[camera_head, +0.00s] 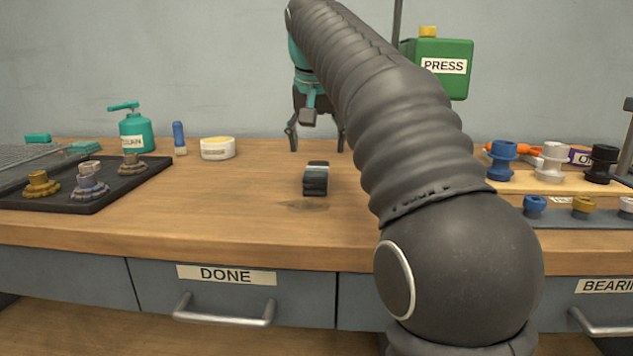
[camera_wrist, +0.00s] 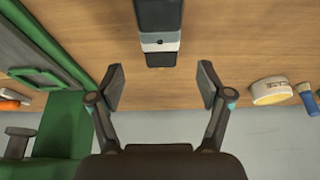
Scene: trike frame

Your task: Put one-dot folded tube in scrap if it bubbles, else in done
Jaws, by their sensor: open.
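The folded tube (camera_head: 316,179) lies alone on the bench, dark and rolled up. In the wrist view the folded tube (camera_wrist: 158,20) is at the top, with a pale grey band bearing one small dark dot. No bubbles show. My gripper (camera_head: 316,139) hangs open and empty behind the tube in the head view. In the wrist view its open fingers (camera_wrist: 161,76) are apart from the tube, which lies beyond them. The drawer labelled DONE (camera_head: 225,276) is shut under the bench front. I see no scrap container.
The green press (camera_head: 443,68) stands at the right back. A dark tray (camera_head: 110,187) with fittings, a teal pump bottle (camera_head: 136,135) and a round tub (camera_head: 217,149) are left. Coloured spools (camera_head: 501,161) are right. Bare bench surrounds the tube.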

